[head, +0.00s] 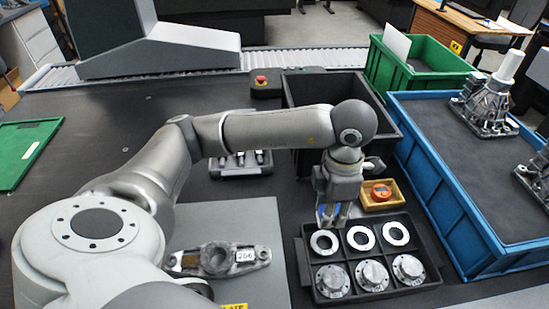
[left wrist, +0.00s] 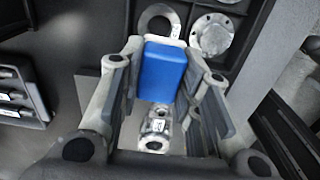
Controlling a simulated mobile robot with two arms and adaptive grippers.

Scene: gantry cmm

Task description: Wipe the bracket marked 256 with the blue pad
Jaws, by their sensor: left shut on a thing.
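The metal bracket (head: 218,258) lies flat on a grey plate at the lower middle of the head view; its white tag is small and reads roughly as 256. My left gripper (head: 333,212) is to the right of the bracket and higher, by the back left of a black tray. It is shut on the blue pad (left wrist: 163,72), which sits between its fingers in the left wrist view. My right gripper is not in view.
The black tray (head: 305,264) holds several rings and flanges. A small wooden box (head: 396,202) with an orange-red item stands behind it. A blue crate (head: 445,190) with castings is at right, a black bin (head: 297,115) behind. The grey plate (head: 262,215) is otherwise mostly clear.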

